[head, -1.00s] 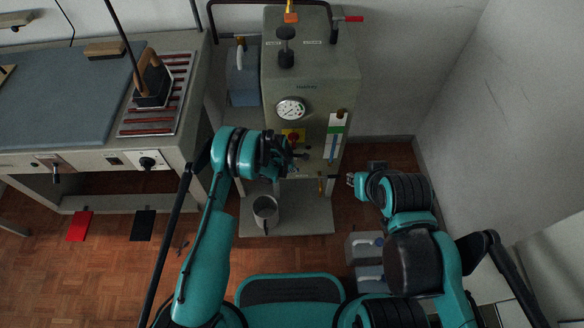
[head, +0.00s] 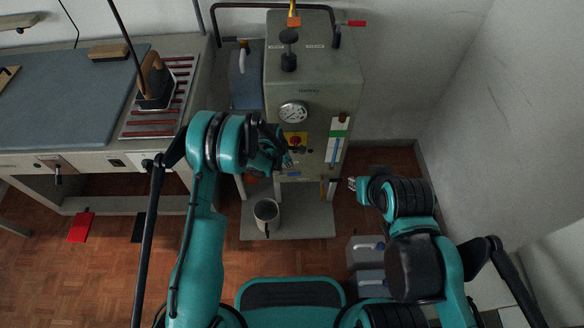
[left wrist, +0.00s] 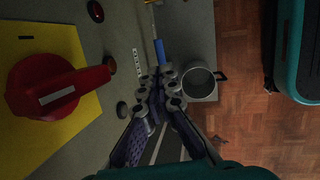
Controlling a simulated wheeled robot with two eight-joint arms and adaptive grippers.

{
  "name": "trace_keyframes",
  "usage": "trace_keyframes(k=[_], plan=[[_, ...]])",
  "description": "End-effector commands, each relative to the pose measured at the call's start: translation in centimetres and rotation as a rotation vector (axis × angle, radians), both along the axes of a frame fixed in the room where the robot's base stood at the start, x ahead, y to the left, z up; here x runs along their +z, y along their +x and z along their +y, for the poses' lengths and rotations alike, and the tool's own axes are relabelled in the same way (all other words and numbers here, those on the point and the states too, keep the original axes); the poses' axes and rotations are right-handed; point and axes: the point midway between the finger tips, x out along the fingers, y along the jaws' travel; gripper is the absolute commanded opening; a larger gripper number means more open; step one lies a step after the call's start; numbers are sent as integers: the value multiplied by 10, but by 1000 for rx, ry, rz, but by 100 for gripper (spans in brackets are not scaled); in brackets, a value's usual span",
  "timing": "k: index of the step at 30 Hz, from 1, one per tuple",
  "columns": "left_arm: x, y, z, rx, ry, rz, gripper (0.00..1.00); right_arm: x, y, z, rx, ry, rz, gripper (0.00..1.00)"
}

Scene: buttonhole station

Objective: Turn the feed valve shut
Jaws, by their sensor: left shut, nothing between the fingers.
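A grey boiler (head: 273,90) stands ahead in the head view. A slim blue lever (left wrist: 158,50) shows low on its front in the left wrist view, beside a small white label too small to read; it may be the feed valve, but I cannot tell for sure. My left gripper (head: 285,160) is at the boiler's lower front, shut and empty. In the left wrist view its closed fingertips (left wrist: 160,82) appear just short of the lever; contact cannot be told. My right gripper (head: 352,182) hangs to the right of the boiler, too small to read its jaws.
A red rotary switch (left wrist: 55,88) on a yellow plate is above my left gripper. A metal mug (head: 266,211) stands on the boiler's base shelf. A red-handled lever (head: 356,23) is on the top pipe. The ironing table (head: 60,105) is at left, a wall at right.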

Motion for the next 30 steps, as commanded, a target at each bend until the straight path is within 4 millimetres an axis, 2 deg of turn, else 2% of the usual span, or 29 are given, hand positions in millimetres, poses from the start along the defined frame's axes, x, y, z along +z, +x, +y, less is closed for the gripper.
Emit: trace_keyframes(k=[5, 8, 11, 18, 21, 25, 30], plan=[[17, -4, 4, -7, 1, -2, 0, 0, 0, 0, 0, 0, 0, 23], [23, -5, 4, -82, 21, -19, 0, 5, 0, 0, 0, 0, 0, 23], [28, -5, 3, -275, 69, -64, 0, 15, 0, 0, 0, 0, 0, 23], [41, -7, 1, -966, 243, -207, 0, 43, 0, 0, 0, 0, 0, 23], [44, -8, 0, -1210, 301, -252, 0, 51, 0, 0, 0, 0, 0, 23], [46, -8, 0, -1421, 350, -289, 0, 57, 0, 0, 0, 0, 0, 23], [40, -8, 0, -1516, 371, -304, 0, 56, 0, 0, 0, 0, 0, 23]])
